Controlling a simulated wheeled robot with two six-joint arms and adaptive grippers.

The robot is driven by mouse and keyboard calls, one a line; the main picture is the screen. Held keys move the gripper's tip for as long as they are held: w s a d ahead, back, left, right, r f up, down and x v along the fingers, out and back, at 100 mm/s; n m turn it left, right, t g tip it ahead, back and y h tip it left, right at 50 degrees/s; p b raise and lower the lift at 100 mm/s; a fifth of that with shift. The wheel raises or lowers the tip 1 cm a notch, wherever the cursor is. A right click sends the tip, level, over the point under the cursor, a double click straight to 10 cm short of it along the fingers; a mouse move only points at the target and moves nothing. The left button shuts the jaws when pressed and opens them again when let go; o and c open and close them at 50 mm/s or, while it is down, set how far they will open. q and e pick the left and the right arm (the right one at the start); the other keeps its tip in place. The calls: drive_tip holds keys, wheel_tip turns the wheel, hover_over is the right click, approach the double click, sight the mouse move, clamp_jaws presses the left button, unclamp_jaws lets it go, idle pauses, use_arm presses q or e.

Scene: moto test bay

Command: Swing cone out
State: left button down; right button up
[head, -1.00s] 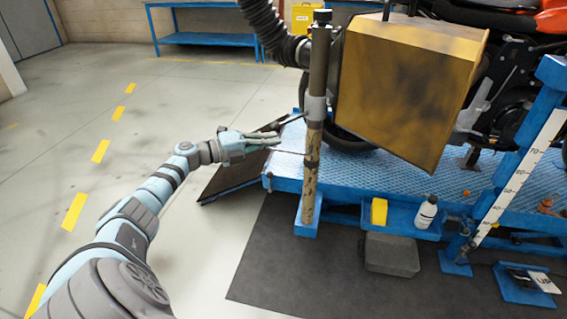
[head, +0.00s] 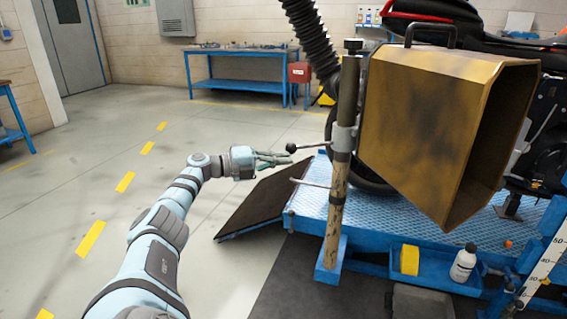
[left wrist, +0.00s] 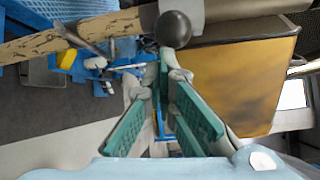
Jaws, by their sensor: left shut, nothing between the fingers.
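The cone is a scuffed brass-yellow hood (head: 430,125) with a black top handle, mounted beside an upright worn pole (head: 338,190). Its dark open mouth faces right. A lever with a black ball knob (head: 291,148) sticks out left from the pole's grey collar (head: 344,139). My left gripper (head: 284,160) is shut and empty, its fingertips close to the knob. In the left wrist view the knob (left wrist: 173,29) sits just beyond the green-padded fingers (left wrist: 163,76), and the cone (left wrist: 235,85) is at the right. Whether fingers and knob touch is unclear. My right gripper is not in view.
A black corrugated hose (head: 312,40) hangs behind the pole. A blue lift platform (head: 400,215) with a dark ramp (head: 262,203) lies below. A thin rod (head: 310,183) juts from the pole under the lever. The floor at left is clear.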

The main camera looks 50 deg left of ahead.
use_arm(q)
drive_tip(key=v, duration=0.7)
drive_tip(key=shift+s, duration=0.2)
drive_tip(key=shift+a, duration=0.1)
